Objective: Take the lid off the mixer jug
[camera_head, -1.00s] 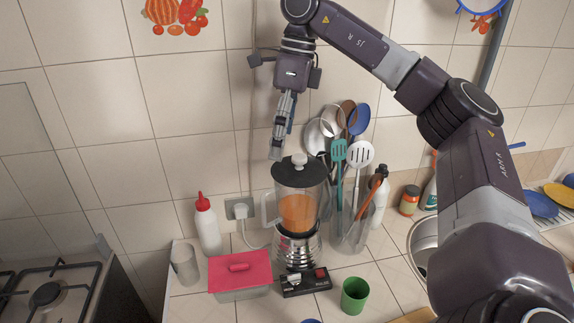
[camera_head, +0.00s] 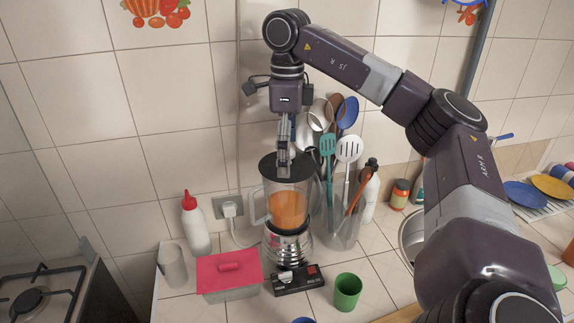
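The mixer jug (camera_head: 287,208) is clear with orange liquid inside and stands upright on its silver and black base (camera_head: 289,248). Its dark lid (camera_head: 268,166) sits on top of the jug. My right gripper (camera_head: 284,163) points down at the middle of the lid, with its fingertips at the lid's knob. The knob is hidden behind the fingers, and I cannot tell whether they are closed on it. My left gripper is not in view.
Utensils in a clear holder (camera_head: 341,232) stand close on the jug's right. A red-lidded box (camera_head: 229,275), a white bottle with a red cap (camera_head: 195,228) and a grey cup (camera_head: 173,265) are on the left. A green cup (camera_head: 347,291) stands in front, right of the base.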

